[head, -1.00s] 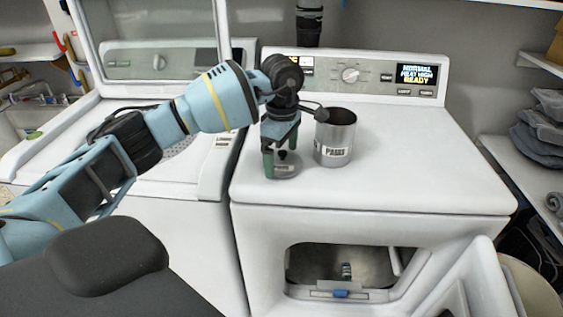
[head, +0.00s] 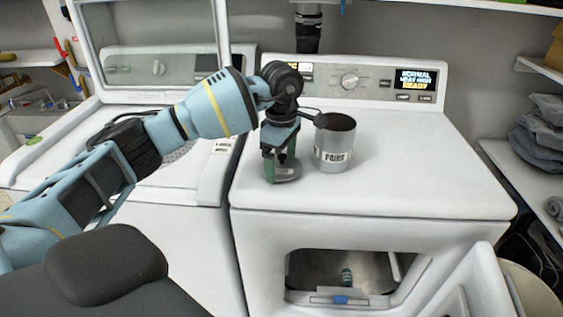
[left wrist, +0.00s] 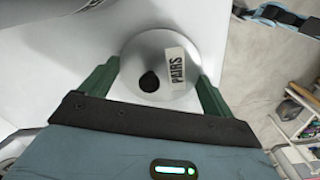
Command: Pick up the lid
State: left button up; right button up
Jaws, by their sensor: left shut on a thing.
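The lid (head: 288,174) is a grey metal disc on the white top of the right-hand machine, left of an open metal can (head: 334,143) labelled PAIRS. In the left wrist view the lid (left wrist: 150,45) shows a black knob and a PAIRS label. My left gripper (head: 280,172) points down at the lid, and its green fingers stand on opposite sides of the disc. In the left wrist view the gripper (left wrist: 158,72) is shut on the lid. I cannot tell whether the lid touches the surface. My right gripper is not in view.
The can stands close to the right of the gripper. The machine's top (head: 430,165) is clear further right. The left machine's raised door (head: 150,35) stands behind my left arm. The front door (head: 465,285) hangs open below.

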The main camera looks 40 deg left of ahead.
pick_arm(q)
jog(key=shift+r, duration=0.45)
jog(key=shift+s+r, duration=0.2)
jog(key=shift+r, duration=0.3)
jog(key=shift+s+r, duration=0.15)
jog(key=shift+r, duration=0.3)
jog(key=s+r+b, duration=0.1)
jog(key=s, duration=1.4)
jog(key=shift+s+d+r, duration=0.2)
jog(key=shift+d+r, duration=0.05)
